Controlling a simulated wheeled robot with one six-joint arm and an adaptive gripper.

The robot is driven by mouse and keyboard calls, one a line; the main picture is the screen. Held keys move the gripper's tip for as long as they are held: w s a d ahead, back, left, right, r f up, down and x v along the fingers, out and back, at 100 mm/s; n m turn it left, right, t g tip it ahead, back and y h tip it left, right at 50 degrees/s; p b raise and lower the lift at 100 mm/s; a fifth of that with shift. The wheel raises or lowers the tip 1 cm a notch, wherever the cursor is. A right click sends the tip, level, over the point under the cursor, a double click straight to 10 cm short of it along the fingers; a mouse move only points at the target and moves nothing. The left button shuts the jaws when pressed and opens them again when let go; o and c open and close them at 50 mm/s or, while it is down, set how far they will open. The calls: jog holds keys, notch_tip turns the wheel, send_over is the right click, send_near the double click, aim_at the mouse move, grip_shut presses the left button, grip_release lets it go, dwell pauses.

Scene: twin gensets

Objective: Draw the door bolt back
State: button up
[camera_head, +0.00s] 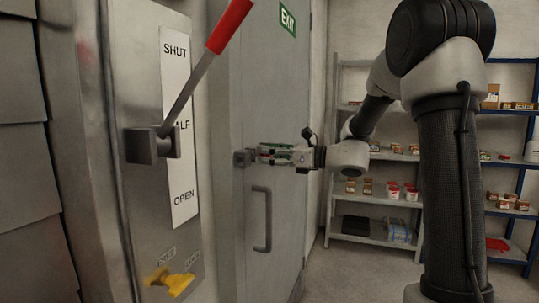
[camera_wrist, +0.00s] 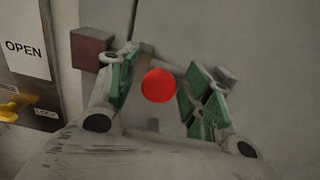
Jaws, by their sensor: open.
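A grey door (camera_head: 285,100) stands ahead, with a small dark block (camera_head: 243,158) of the bolt at its left edge. The block also shows at the upper left in the wrist view (camera_wrist: 90,47). A round red knob (camera_wrist: 158,85), seemingly the bolt's, shows in the wrist view between my fingers. My gripper (camera_head: 264,153) is open, with its green-padded fingers pointing left at the door. The fingers are on either side of the knob in the picture; I cannot tell whether they touch it. The bolt's rod is mostly hidden.
A red-gripped lever (camera_head: 230,25) stands before a SHUT/OPEN plate (camera_head: 178,140) at the left, above a yellow knob (camera_head: 170,282). A door handle (camera_head: 264,220) is below my gripper. Shelves (camera_head: 375,240) with boxes stand behind. Some floor between door and shelves is clear.

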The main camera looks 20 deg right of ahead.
grip_shut()
jog(key=shift+w+d, duration=0.85)
jog(key=shift+w, duration=0.35)
jog(key=shift+w+d, duration=0.85)
jog(key=shift+w, duration=0.3)
grip_release()
jog(key=shift+w+d, duration=0.1)
jog(key=v, duration=1.2)
